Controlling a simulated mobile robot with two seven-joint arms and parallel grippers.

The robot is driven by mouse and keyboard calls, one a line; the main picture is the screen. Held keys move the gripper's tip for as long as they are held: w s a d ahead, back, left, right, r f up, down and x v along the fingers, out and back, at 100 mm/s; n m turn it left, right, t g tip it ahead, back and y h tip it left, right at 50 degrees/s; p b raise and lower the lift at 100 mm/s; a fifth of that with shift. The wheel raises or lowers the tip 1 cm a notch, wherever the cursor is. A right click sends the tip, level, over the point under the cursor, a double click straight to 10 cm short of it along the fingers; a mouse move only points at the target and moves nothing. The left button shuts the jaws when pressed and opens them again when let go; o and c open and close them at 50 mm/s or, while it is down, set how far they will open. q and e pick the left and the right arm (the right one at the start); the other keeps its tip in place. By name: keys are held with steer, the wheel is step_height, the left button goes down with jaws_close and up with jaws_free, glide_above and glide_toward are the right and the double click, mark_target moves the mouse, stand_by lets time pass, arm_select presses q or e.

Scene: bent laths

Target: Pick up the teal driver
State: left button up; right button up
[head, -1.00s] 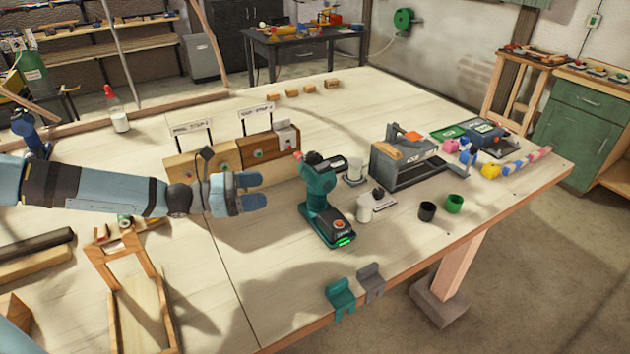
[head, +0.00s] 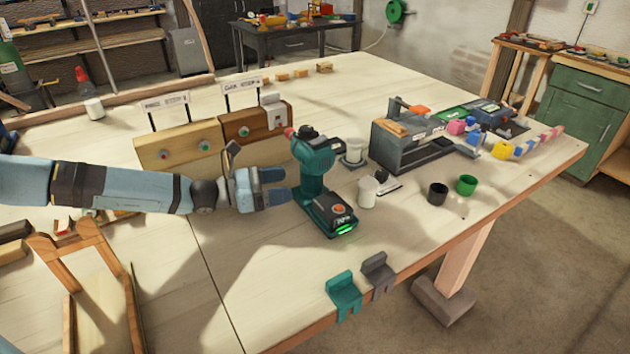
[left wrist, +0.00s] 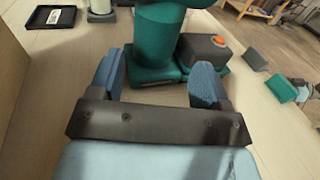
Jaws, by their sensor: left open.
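The teal driver (head: 313,178) stands upright on the workbench on its dark battery base, which shows a green light. My left gripper (head: 284,186) is open just left of the driver's handle, with its fingers pointing at it. In the left wrist view the driver's teal handle (left wrist: 156,40) rises ahead, between the lines of the two open blue fingers (left wrist: 157,84). The handle looks just beyond the fingertips; whether they touch it I cannot tell. The driver's head is cut off at the top of that view. My right gripper is not in view.
Wooden blocks with signs (head: 220,137) stand behind the gripper. A white cup (head: 367,192) stands close right of the driver, with a grey toolbox (head: 415,140) beyond. A teal holder (head: 344,294) and a grey holder (head: 378,272) sit at the front edge.

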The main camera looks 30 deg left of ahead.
mark_target(307, 176)
arm_select(q)
steer(key=x, duration=0.6)
steer(key=shift+w, duration=0.35)
steer(key=c, duration=1.1)
steer(key=shift+r, duration=0.15)
steer(key=shift+c, duration=0.4)
steer(key=shift+r, duration=0.15)
